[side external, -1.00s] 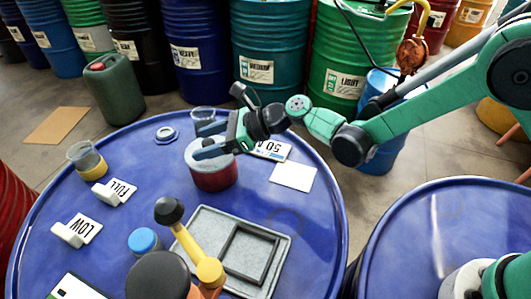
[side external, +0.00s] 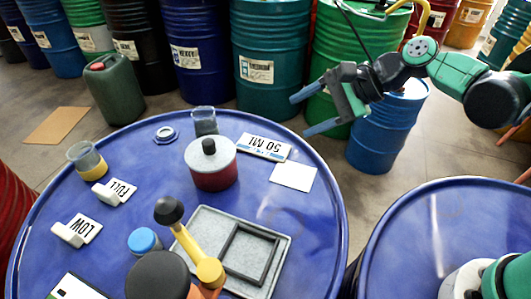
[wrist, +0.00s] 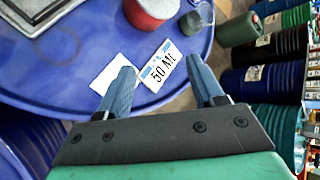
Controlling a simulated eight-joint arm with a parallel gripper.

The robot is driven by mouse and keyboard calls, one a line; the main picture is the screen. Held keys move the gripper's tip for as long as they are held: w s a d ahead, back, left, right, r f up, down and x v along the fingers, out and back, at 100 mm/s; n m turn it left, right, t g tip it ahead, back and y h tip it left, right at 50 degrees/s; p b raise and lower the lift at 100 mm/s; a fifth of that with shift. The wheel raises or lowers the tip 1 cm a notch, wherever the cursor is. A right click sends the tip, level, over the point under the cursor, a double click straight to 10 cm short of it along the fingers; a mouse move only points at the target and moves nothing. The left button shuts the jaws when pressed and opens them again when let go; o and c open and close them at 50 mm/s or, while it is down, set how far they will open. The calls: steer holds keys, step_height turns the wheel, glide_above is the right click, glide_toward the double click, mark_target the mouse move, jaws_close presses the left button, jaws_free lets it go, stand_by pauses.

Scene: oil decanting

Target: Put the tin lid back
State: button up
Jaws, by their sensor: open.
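The red tin (side external: 214,179) stands on the blue drum top. Its grey lid (side external: 222,155) with a black knob (side external: 209,146) sits on top of it and looks level. In the wrist view the tin (wrist: 144,18) is cut off at the top edge. My gripper (side external: 300,115) is open and empty, raised up and to the right of the tin, near the drum's far right rim. In the wrist view its two blue fingers (wrist: 164,75) are spread apart with nothing between them touching either one.
A "50 ML" card (side external: 263,147) and a white card (side external: 293,176) lie right of the tin. A glass beaker (side external: 204,121) stands behind it. A grey tray (side external: 279,262) and a yellow-handled pump (side external: 195,250) are in front. Large drums line the back.

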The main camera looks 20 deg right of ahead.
steer(key=s+d+n+t+h, duration=0.1)
steer(key=s+d+n+h, duration=0.7)
steer(key=d+n, duration=0.4)
steer(key=r+n, duration=0.1)
steer(key=n, duration=0.1)
steer(key=shift+s+n, duration=0.25)
steer(key=shift+n, duration=0.15)
